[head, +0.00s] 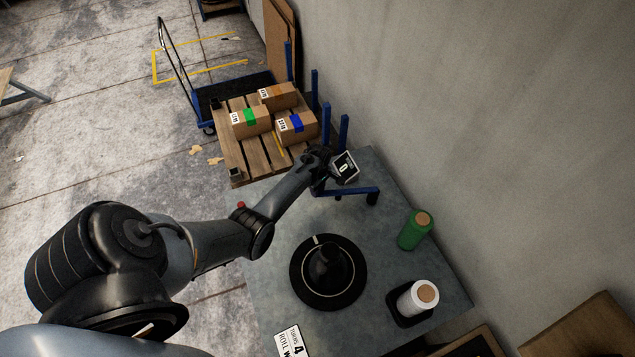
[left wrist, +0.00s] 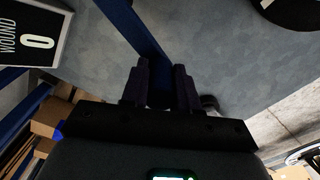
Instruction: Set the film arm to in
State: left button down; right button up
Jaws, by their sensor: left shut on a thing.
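The film arm is a blue bar (head: 350,191) that runs over the grey table (head: 282,212) to a dark post at its right end. My left gripper (head: 322,172) is at the bar's left end, beside a small counter sign (head: 345,167) reading 0. In the left wrist view the blue bar (left wrist: 138,32) runs down between the two dark fingers (left wrist: 160,88), which are shut on it. The sign (left wrist: 34,38) there reads "WOUND 0". The fingertips partly hide the bar's held part. My right gripper is in neither view.
A black turntable (head: 303,292) with a dark centre piece sits on the table. Boxes lie on a pallet (head: 236,160) beyond. A wall closes the right side.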

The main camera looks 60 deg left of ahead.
pick_arm(q)
jog(key=s+d+n+p, duration=0.2)
jog(key=d+n+p, duration=0.4)
jog(key=d, duration=0.6)
jog(key=shift+p, duration=0.3)
jog(key=c, duration=1.3)
grip_release()
jog(key=o, duration=0.5)
jog(key=shift+d, duration=0.15)
jog(key=shift+c, duration=0.2)
jog(key=shift+r, duration=0.15)
